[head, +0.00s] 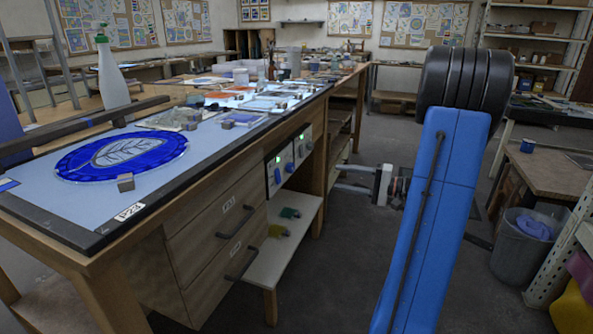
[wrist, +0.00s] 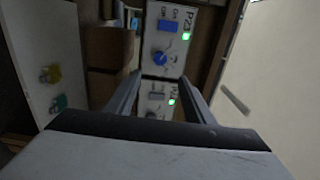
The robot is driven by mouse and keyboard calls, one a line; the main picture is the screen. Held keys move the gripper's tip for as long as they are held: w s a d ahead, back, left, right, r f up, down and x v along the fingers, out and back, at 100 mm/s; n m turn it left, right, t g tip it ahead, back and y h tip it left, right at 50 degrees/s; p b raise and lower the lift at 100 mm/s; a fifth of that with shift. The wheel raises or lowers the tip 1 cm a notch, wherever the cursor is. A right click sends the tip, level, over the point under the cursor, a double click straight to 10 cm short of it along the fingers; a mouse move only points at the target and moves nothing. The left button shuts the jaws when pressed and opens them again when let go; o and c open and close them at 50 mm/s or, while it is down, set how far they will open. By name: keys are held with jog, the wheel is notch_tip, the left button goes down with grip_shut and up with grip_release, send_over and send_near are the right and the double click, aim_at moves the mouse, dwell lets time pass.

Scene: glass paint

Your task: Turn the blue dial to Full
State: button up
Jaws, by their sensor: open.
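In the wrist view a white control panel (wrist: 172,38) carries the blue dial (wrist: 159,60), a blue switch (wrist: 168,25) and a lit green lamp (wrist: 186,37). The dial's setting is too small to read. My gripper (wrist: 158,82) is open and empty, its two fingers on either side of the view just below the dial, apart from it. A second panel (wrist: 156,98) with a grey control shows between the fingers. In the head view my gripper (head: 338,176) points left toward the workbench's side, where small panels (head: 280,170) with green lamps are mounted.
The workbench (head: 190,185) has drawers with handles and a blue glass disc (head: 120,155) on top. A grey bin (head: 520,240) stands at right. Floor between is clear.

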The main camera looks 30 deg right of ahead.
aim_at(293, 168)
jog(key=x, duration=1.7)
jog(key=shift+w, duration=0.15)
jog(key=c, duration=1)
